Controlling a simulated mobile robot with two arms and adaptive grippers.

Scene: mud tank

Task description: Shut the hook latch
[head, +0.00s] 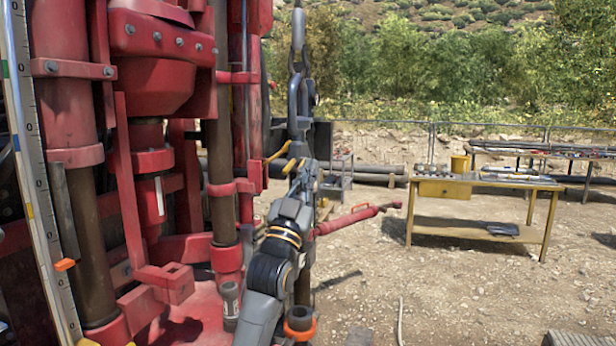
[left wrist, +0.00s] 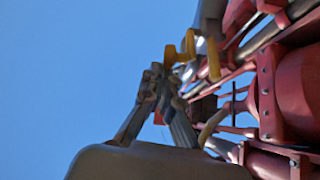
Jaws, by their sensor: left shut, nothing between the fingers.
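A dark grey hook assembly (head: 298,105) hangs upright from a chain, beside the red drilling rig. Yellow latch parts (head: 280,151) stick out to the left at its lower end. In the left wrist view, yellow parts (left wrist: 189,45) show just beyond my fingertips. My left gripper (head: 306,170) is right at the bottom of the hook, fingers up, and overlaps it in the head view. In the left wrist view, the left gripper (left wrist: 165,75) is shut and empty, close to the yellow parts. I cannot tell whether it touches them. The hook's lower end is partly hidden. My right gripper is not in view.
The red rig (head: 160,200) with pipes and cylinders fills the left side. A red bar (head: 350,219) juts out to the right behind my arm. A yellow workbench (head: 436,229) stands farther right. Open gravel ground lies between.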

